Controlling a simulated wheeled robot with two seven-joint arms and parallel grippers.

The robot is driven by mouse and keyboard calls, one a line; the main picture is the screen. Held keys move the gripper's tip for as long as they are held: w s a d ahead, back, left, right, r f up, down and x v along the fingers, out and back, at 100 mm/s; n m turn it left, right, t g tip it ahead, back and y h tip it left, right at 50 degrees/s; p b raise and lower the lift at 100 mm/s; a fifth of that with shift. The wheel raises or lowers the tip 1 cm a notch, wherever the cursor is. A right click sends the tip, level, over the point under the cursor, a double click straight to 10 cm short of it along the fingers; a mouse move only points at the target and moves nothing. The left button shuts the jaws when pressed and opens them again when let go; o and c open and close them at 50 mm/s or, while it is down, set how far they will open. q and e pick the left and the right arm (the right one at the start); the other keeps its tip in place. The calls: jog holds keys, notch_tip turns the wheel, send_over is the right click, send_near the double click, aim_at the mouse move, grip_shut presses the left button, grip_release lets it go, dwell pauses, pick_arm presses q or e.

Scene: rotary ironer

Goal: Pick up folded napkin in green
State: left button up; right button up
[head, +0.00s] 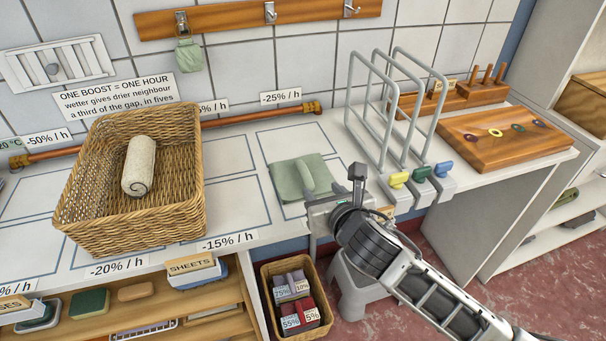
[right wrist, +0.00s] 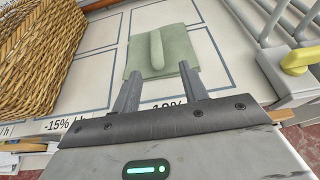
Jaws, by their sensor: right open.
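The folded green napkin (head: 288,180) lies flat on a marked rectangle of the white counter, to the right of the wicker basket. It has a raised rounded ridge along its middle, and it also shows in the right wrist view (right wrist: 178,45). My right gripper (head: 318,196) is at the napkin's near edge, its body partly hiding the near right corner in the head view. In the right wrist view its two fingers (right wrist: 160,72) are apart and empty, pointing at the napkin with the ridge between their lines. My left gripper is not in view.
A wicker basket (head: 190,222) with a rolled beige towel (head: 139,165) stands left. Tall wire racks (head: 352,110) with coloured knobs stand close on the right, beside a wooden board (head: 480,140). A copper pipe (head: 250,118) runs behind. A small basket (head: 266,283) sits below the counter.

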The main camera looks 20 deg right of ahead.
aim_at(309, 182)
jog(key=x, duration=0.5)
jog(key=shift+a+f, duration=0.2)
jog(key=shift+a, duration=0.15)
grip_shut()
jog(key=shift+r, duration=0.1)
